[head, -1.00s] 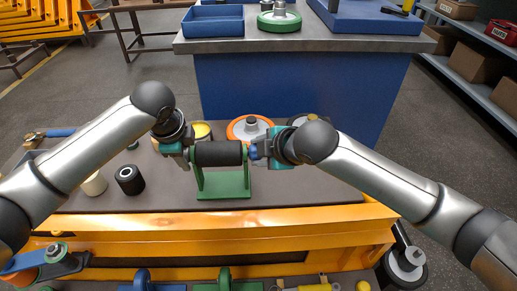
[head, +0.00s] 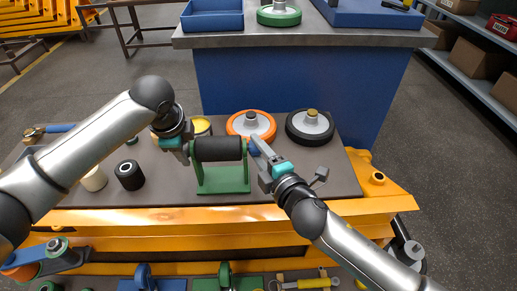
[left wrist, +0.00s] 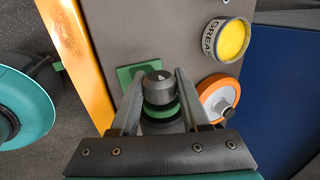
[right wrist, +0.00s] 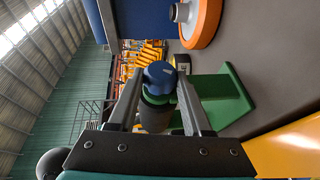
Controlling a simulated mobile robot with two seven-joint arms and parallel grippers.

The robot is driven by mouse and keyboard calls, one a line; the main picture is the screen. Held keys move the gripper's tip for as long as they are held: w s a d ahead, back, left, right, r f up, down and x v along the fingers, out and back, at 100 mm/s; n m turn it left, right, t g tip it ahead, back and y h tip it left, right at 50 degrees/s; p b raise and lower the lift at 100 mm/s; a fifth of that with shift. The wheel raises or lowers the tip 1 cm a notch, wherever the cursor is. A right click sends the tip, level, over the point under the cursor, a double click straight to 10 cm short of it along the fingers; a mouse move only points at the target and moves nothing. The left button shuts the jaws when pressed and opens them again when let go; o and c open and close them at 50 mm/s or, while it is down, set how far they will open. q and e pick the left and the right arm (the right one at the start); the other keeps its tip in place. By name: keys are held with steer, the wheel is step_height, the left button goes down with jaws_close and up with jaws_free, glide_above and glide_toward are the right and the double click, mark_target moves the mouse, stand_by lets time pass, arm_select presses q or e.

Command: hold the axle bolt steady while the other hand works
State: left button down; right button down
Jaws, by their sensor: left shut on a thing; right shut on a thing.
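A black roller (head: 217,149) lies level in a green fork stand (head: 222,178) on the bench. My left gripper (head: 188,149) is at the roller's left end. The left wrist view shows its fingers on either side of the grey axle bolt head (left wrist: 158,86), shut on it. My right gripper (head: 260,150) is at the roller's right end, reaching in from the lower right. It is shut on a blue nut (right wrist: 160,74), which sits between its fingers in the right wrist view. The bolt's shaft is hidden inside the roller.
An orange wheel (head: 251,124) and a black-rimmed wheel (head: 310,126) lie behind the stand. A grease tin (left wrist: 229,40) stands near the orange wheel.

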arm_select(q)
steer(key=shift+s+d+f, duration=0.1)
steer(key=shift+s, duration=0.05)
arm_select(e)
steer(key=shift+w+a+r+t, duration=0.2)
steer(key=shift+r+t, duration=0.2)
steer(key=shift+t, duration=0.4)
steer(key=shift+d+n, duration=0.1)
steer(key=shift+n, duration=0.2)
steer(key=shift+f+y, duration=0.15)
steer(key=shift+y, duration=0.25)
steer(key=shift+s+f, duration=0.1)
steer(key=c, duration=0.8)
jaws_free()
steer(key=o, duration=0.5)
steer(key=shift+s+d+f, duration=0.1)
steer(key=shift+f, duration=0.1)
steer(key=shift+s+f, duration=0.1)
